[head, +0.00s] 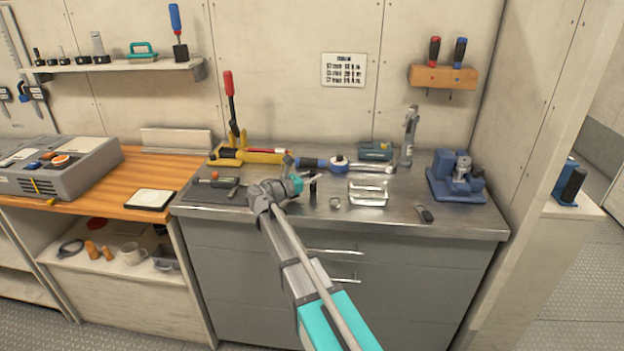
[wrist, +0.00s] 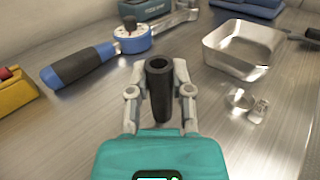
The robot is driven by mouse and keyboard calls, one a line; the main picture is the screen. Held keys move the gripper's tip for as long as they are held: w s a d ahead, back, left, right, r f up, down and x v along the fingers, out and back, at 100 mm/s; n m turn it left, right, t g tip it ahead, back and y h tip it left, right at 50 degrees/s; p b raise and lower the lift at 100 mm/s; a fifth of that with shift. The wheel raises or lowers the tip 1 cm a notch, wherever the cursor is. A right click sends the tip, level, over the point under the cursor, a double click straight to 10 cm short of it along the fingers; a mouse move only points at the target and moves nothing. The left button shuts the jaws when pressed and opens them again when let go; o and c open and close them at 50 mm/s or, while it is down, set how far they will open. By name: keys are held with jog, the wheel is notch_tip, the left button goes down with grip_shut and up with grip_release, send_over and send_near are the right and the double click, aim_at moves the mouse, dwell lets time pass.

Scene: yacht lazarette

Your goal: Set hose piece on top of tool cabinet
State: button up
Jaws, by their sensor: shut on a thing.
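The hose piece (wrist: 159,88) is a short black tube with an open upper end. My gripper (wrist: 160,93) is shut on it, one finger on each side, and holds it roughly upright in the wrist view. In the head view the hose piece (head: 313,188) shows small and dark at the end of my gripper (head: 309,185), over the middle of the metal top. The tool cabinet (head: 400,275) is grey with drawers and a brushed metal top. I cannot tell whether the tube's lower end touches the top.
Around my gripper lie a blue-handled torque tool (wrist: 85,65), an empty metal tray (wrist: 243,48) and a small ring (wrist: 239,98). A blue vise (head: 456,178) stands at the right and a yellow tool (head: 250,155) at the back left.

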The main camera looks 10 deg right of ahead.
jog(key=shift+f, duration=0.15)
jog(key=o, duration=0.8)
jog(key=shift+o, duration=0.2)
jog(key=shift+s+a, duration=0.1)
jog(key=v, duration=1.1)
jog(key=shift+s+a, duration=0.15)
jog(key=shift+a, duration=0.2)
